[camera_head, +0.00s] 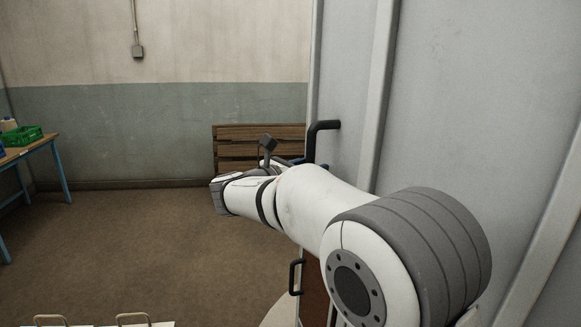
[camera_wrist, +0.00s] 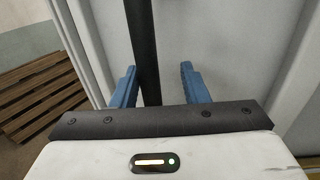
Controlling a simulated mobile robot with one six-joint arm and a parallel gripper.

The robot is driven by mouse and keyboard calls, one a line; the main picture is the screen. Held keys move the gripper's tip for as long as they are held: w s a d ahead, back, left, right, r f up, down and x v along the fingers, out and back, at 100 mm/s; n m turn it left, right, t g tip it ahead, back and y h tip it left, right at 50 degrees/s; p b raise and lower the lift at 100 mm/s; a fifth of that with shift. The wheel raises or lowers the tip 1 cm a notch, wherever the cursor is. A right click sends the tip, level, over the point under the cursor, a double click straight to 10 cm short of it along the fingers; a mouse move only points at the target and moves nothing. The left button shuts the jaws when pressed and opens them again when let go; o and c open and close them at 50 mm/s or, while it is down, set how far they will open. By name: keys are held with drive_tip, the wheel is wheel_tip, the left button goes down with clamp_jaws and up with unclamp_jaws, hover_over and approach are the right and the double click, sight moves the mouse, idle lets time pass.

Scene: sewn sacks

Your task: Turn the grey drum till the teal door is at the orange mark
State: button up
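The grey drum (camera_head: 470,90) fills the right side of the head view as a tall pale wall with upright ribs; it also fills most of the wrist view (camera_wrist: 235,50). A black bar handle (camera_head: 312,142) stands out from it. In the wrist view my gripper (camera_wrist: 158,68) has its two blue fingers apart, with the black bar (camera_wrist: 143,45) between them. The bar is close to the left finger, with a clear gap to the right one. In the head view my arm mostly hides the gripper. I see neither a teal door nor an orange mark.
A slatted wooden pallet (camera_head: 230,145) stands by the back wall. A blue-legged table (camera_head: 40,147) with a green crate (camera_head: 20,136) is at far left. A reddish-brown panel (camera_head: 315,290) with a black handle (camera_head: 294,277) shows below my arm. The brown floor at left is clear.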

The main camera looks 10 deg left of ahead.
drive_tip(key=shift+d, duration=0.1)
drive_tip(key=b+v, duration=0.2)
drive_tip(key=v, duration=0.6)
idle(0.5)
